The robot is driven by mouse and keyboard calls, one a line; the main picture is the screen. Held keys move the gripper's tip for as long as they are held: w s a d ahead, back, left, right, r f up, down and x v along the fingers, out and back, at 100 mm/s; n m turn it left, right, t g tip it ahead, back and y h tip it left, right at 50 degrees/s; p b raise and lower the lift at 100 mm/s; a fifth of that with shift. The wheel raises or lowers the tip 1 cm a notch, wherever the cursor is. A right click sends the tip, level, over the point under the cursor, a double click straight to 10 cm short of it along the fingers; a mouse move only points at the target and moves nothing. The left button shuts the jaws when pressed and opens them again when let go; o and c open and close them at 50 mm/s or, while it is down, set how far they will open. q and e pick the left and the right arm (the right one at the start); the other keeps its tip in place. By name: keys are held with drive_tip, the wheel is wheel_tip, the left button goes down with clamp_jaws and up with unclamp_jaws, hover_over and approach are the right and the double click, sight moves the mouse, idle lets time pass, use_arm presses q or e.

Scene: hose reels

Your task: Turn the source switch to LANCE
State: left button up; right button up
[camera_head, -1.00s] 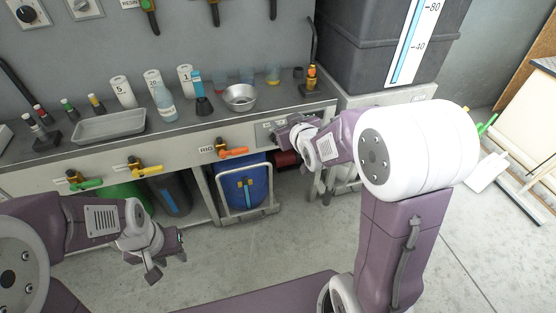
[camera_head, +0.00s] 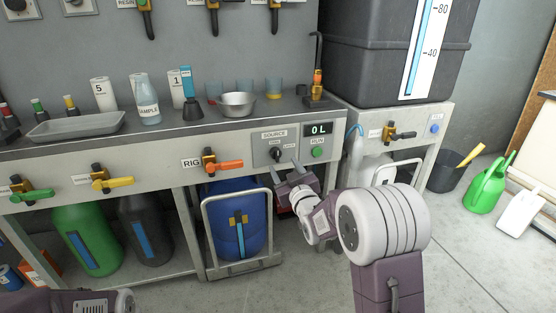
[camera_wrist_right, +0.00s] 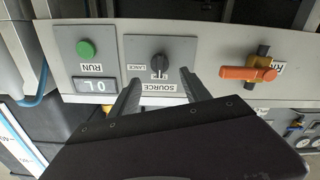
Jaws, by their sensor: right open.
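The source switch (camera_head: 276,153) is a dark knob on a pale plate marked SOURCE on the bench front. In the right wrist view, which is upside down, the black knob (camera_wrist_right: 159,63) stands about upright in the picture, with the LANCE label to its left; the marking at its pointer end is too small to read. My right gripper (camera_head: 286,167) is open and empty, just below and in front of the switch. In the right wrist view its two fingers (camera_wrist_right: 160,80) lie either side of the knob's line, apart from it. My left gripper is out of view.
Beside the switch are a green RUN button (camera_head: 317,152) and a display (camera_head: 319,129) reading 0L. An orange-handled RIG valve (camera_head: 222,165) sits to the left. A blue tank (camera_head: 236,215) in a frame stands below. A metal bowl (camera_head: 237,104) is on the counter above.

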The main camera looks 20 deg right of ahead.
sight(278, 156)
drive_tip(key=w+b, duration=0.1)
drive_tip(key=w, duration=0.2)
drive_tip(key=w+b, duration=0.1)
drive_tip(key=w, duration=0.2)
drive_tip(key=shift+w+a+f, duration=0.15)
drive_tip(key=shift+w, duration=0.1)
drive_tip(key=shift+w+b, duration=0.3)
drive_tip(key=shift+w, duration=0.15)
clamp_jaws()
